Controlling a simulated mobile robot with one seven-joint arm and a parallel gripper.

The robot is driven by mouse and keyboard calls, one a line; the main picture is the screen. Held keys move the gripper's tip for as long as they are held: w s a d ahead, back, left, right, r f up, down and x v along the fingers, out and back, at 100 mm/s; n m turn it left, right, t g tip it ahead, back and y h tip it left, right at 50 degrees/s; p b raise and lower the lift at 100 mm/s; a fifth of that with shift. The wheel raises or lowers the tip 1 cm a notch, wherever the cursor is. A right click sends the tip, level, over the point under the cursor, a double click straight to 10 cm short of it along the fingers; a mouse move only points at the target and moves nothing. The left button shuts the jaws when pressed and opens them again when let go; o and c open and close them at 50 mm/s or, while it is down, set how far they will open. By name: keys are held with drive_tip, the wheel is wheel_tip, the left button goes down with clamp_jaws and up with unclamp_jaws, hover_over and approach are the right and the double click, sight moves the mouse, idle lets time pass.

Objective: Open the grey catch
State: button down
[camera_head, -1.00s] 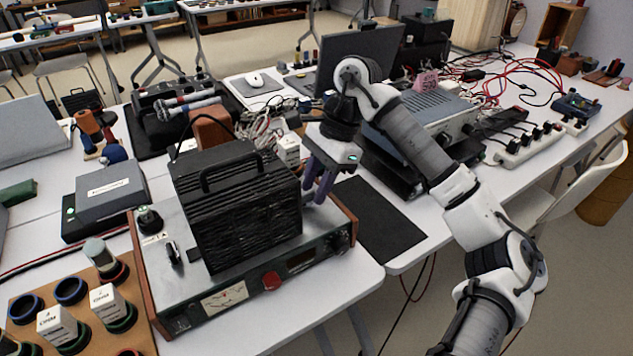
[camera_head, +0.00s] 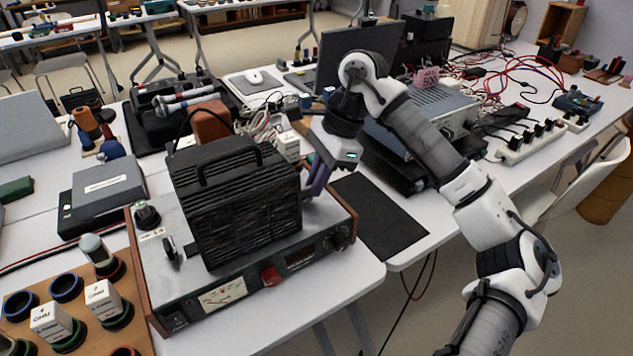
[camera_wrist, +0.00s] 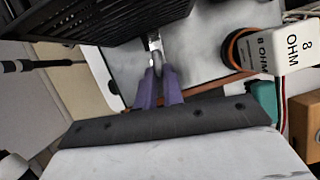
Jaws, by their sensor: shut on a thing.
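The grey catch (camera_wrist: 154,44) is a small metal piece beside the black ribbed box in the wrist view. My gripper (camera_wrist: 157,72) has its two purple fingers closed together on it. In the head view my gripper (camera_head: 308,192) is at the right side of the black ribbed box (camera_head: 235,205), above the instrument's top. The catch is hidden there behind the box and fingers. The box has a carrying handle and stands on a wood-sided instrument (camera_head: 318,243) with a red knob and a meter.
A white block marked 8 OHM (camera_wrist: 295,47) stands close to my gripper in the wrist view. A rack with ringed holes (camera_head: 22,336) is at the front left. A black mat (camera_head: 385,222) lies clear to the right. Cables and a power strip (camera_head: 530,143) are farther right.

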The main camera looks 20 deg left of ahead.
drive_tip(key=m+b, duration=0.1)
drive_tip(key=m+t+b, duration=0.1)
drive_tip(key=m+b, duration=0.1)
drive_tip(key=m+y+b, duration=0.1)
drive_tip(key=m, duration=0.1)
drive_tip(key=shift+s+d+f+t, duration=0.2)
drive_tip(key=shift+s+d+t, duration=0.1)
drive_tip(key=shift+s+t, duration=0.1)
drive_tip(key=shift+s+r+m+t+b, duration=0.1)
drive_tip(key=shift+m+t+b, duration=0.15)
drive_tip(key=shift+m+b, duration=0.4)
drive_tip(key=shift+s+m+t+b, duration=0.2)
drive_tip(key=shift+m+b, duration=0.1)
drive_tip(key=shift+m, duration=0.5)
drive_tip(key=shift+s+r+m+t+b, duration=0.1)
drive_tip(key=shift+m+t+b, duration=0.15)
drive_tip(key=shift+m+b, duration=0.4)
drive_tip(key=c, duration=1.5)
unclamp_jaws()
drive_tip(key=shift+r, duration=0.1)
drive_tip(key=p+v, duration=0.1)
drive_tip(key=v, duration=1.2)
drive_tip(key=shift+d+r+p, duration=0.25)
drive_tip(key=shift+d+p, duration=0.05)
drive_tip(key=shift+p, duration=0.05)
